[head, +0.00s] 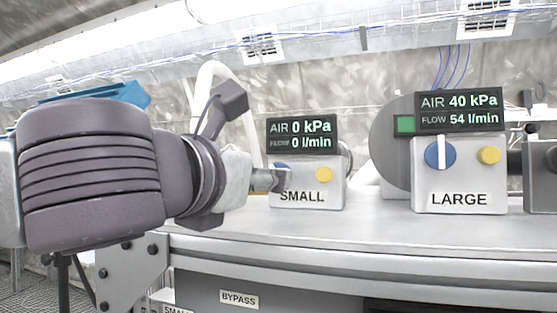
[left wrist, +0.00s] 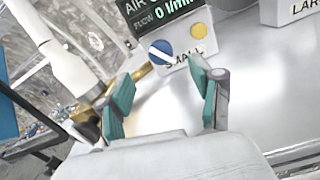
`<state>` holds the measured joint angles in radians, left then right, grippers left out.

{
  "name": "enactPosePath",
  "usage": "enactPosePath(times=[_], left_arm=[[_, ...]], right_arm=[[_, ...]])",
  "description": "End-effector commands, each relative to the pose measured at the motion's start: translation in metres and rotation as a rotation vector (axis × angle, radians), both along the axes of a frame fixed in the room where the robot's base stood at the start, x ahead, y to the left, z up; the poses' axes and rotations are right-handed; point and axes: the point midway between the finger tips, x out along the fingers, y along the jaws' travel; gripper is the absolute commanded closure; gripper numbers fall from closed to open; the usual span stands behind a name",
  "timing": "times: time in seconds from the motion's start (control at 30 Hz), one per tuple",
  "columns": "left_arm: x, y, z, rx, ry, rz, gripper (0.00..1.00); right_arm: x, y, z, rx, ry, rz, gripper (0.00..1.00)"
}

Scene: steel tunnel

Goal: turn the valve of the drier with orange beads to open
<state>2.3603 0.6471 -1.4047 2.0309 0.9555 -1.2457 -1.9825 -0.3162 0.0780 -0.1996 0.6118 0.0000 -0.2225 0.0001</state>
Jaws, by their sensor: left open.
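No orange beads show in either view. A grey box marked SMALL (head: 323,190) has a blue knob (left wrist: 160,52) with a white stripe and a yellow button (head: 324,174). Its display (head: 302,134) reads 0 kPa and 0 l/min. My left gripper (left wrist: 162,72) is open and empty, its fingertips just short of the blue knob with the knob roughly between them. In the head view my left wrist hides most of that knob. A box marked LARGE (head: 460,199) has a blue knob (head: 440,154) with its white stripe upright. My right gripper is not in view.
The LARGE display (head: 459,110) reads 40 kPa and 54 l/min. A white pipe (left wrist: 57,52) rises left of the SMALL box. A BYPASS label (head: 239,299) sits below the grey bench top (head: 380,233). The bench in front of the boxes is clear.

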Motion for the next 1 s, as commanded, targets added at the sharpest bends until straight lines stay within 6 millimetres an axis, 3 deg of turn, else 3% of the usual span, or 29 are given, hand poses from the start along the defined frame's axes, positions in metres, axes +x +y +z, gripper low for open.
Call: enactPosePath(times=[0.13, 0.3, 0.47, 0.77, 1.0], left_arm=[[0.031, -0.01, 0.004, 0.0, 0.004, 0.001, 0.35], [0.054, -0.018, 0.003, -0.001, 0.002, 0.0, 0.35], [0.065, -0.021, 0.001, -0.001, 0.001, 0.0, 0.35], [0.067, -0.022, 0.0, -0.001, 0.0, 0.0, 0.35], [0.067, -0.022, 0.0, -0.001, 0.0, 0.0, 0.73]], right_arm=[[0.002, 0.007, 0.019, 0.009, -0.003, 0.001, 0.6], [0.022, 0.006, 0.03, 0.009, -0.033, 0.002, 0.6], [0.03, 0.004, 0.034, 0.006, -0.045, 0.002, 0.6], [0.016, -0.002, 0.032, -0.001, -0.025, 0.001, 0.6], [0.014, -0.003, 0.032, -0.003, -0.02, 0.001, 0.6]])
